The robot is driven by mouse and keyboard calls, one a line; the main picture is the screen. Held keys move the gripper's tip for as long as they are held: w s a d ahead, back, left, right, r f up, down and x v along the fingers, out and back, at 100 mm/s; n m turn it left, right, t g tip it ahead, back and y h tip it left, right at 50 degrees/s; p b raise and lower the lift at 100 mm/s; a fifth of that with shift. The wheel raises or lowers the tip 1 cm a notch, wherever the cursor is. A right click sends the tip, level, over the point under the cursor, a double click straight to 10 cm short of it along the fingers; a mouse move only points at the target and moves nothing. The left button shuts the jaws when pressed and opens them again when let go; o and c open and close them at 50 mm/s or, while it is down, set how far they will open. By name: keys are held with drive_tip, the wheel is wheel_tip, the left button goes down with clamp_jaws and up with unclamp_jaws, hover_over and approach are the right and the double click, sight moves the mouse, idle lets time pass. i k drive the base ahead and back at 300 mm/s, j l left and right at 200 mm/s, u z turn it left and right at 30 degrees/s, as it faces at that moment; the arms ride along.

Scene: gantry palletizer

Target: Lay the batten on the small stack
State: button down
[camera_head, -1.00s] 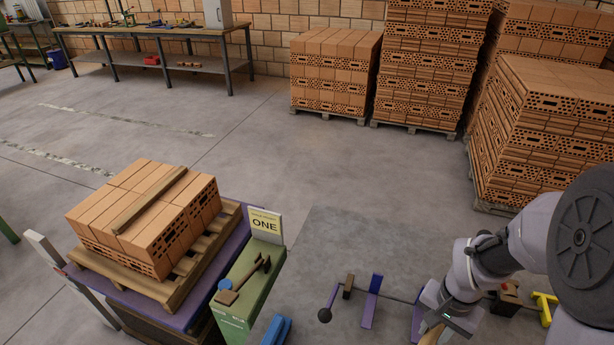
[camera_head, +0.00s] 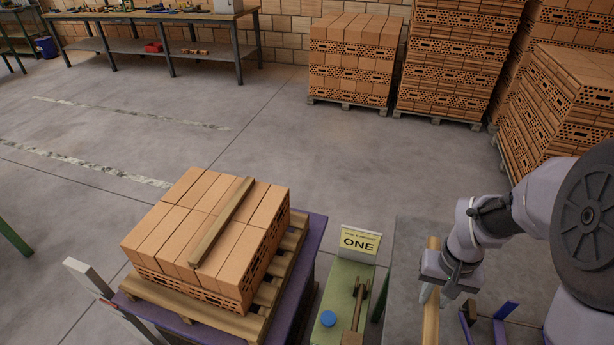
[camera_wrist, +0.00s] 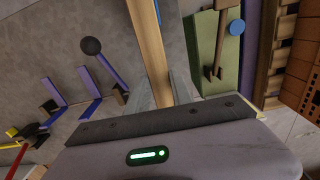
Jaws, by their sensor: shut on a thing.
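My gripper (camera_head: 432,296) is shut on a long pale wooden batten (camera_head: 431,326), right of the green stand. In the wrist view the held batten (camera_wrist: 149,45) runs away from the jaws (camera_wrist: 160,92). The small stack of orange bricks (camera_head: 165,235) sits on a wooden pallet (camera_head: 262,305) at the lower left. One batten (camera_head: 222,222) lies across the top of that stack. The held batten is apart from the stack, to its right; its near end is cut off by the head view's lower edge.
A green stand (camera_head: 345,280) with a sign reading ONE (camera_head: 359,241), a hammer-like tool and a blue round object stands between stack and gripper. A pale post (camera_head: 90,275) stands left of the pallet. Tall brick stacks (camera_head: 445,60) and a workbench (camera_head: 150,48) are behind.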

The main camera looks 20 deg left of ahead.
sight(194, 210)
drive_tip(key=j, duration=1)
drive_tip(key=i+j, duration=0.15)
drive_tip(key=j, duration=1.85)
